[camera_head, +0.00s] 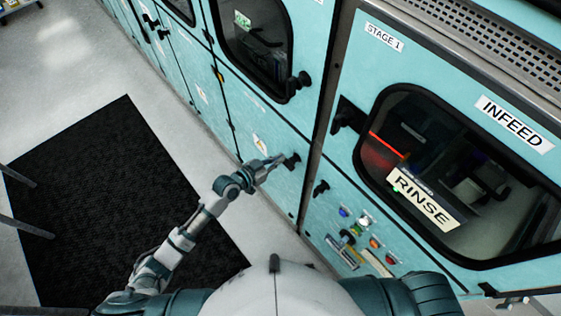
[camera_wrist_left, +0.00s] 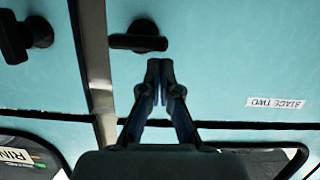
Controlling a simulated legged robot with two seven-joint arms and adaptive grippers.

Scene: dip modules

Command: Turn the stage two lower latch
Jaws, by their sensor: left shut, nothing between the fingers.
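The stage two lower latch is a black handle on the teal lower panel in the head view (camera_head: 293,160). In the left wrist view it is a black knob with a bar lying roughly level (camera_wrist_left: 138,40). My left gripper (camera_head: 279,160) reaches it from the left in the head view. In the wrist view its fingertips (camera_wrist_left: 160,72) are together and empty, just below the right end of the latch bar. I cannot tell whether they touch it. A "STAGE TWO" label (camera_wrist_left: 277,103) shows upside down in the wrist view. My right gripper is not in view.
A second black latch (camera_head: 321,187) sits on the neighbouring stage one panel, across a seam. An upper stage two latch (camera_head: 301,80) is beside the window. Buttons (camera_head: 374,243) line the lower stage one panel. A black mat (camera_head: 110,190) covers the floor at left.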

